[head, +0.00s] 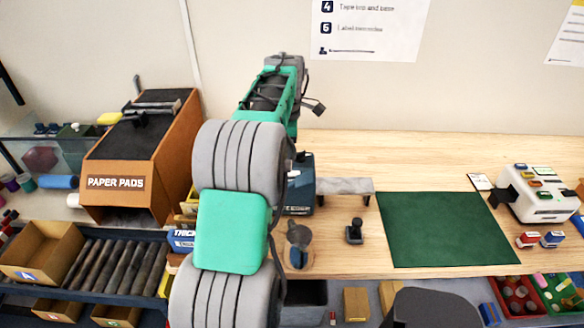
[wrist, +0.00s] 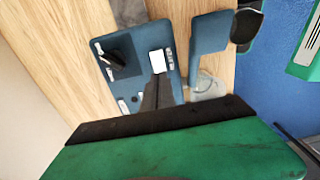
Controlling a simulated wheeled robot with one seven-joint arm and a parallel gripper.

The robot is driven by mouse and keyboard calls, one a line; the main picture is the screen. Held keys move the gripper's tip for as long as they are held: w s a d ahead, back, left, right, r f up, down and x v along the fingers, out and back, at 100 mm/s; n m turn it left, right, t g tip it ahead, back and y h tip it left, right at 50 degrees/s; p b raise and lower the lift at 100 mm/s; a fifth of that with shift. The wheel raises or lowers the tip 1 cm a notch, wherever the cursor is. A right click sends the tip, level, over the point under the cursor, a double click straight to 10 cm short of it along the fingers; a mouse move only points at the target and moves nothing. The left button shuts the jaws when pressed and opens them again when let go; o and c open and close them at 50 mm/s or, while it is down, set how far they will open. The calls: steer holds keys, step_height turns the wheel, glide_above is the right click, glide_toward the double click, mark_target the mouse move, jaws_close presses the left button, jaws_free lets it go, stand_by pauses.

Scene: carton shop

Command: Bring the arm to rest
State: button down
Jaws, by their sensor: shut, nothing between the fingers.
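My arm (head: 232,232), grey and green, rises over the bench and bends near the back wall. In the head view my gripper is not clearly seen; my own arm links cover that area. In the wrist view my gripper (wrist: 157,80) shows as narrow dark fingers close together, shut with nothing between them. It is over a dark blue holder (wrist: 172,28) with white labels and a black item in it. I cannot tell the height of the fingers above it.
The wooden bench (head: 420,150) holds a green mat (head: 440,228), a black stamp (head: 354,232) and a white label machine (head: 537,195). An orange paper pads box (head: 172,165) stands left of my arm. A cardboard bin (head: 40,250) is at lower left. Bare bench lies behind the mat.

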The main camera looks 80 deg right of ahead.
step_height(320, 180, up, 3)
steer(key=shift+f+p, duration=0.15)
steer(key=shift+p, duration=0.7)
steer(key=w+a+r+t+h+b, duration=0.1)
steer(key=w+a+r, duration=0.1)
steer(key=w+a, duration=0.9)
steer(key=w+a+r, duration=0.2)
steer(key=w+a, duration=0.6)
steer(key=w, duration=0.4)
steer(key=w+a+f+m+t, duration=0.1)
steer(key=w+a, duration=0.1)
steer(key=a, duration=0.9)
steer(key=w+a+f+m+t, duration=0.1)
steer(key=w+a, duration=0.2)
steer(key=a, duration=0.7)
steer(key=s+a+f, duration=0.1)
steer(key=s+a, duration=0.1)
steer(key=a, duration=0.5)
steer(key=s+a+f+t+y+b, duration=0.1)
steer(key=s+a+f, duration=0.1)
steer(key=a, duration=0.4)
steer(key=shift+s+a+f+m+t, duration=0.15)
steer(key=shift+a+f+m+t, duration=0.15)
steer(key=shift+a, duration=0.1)
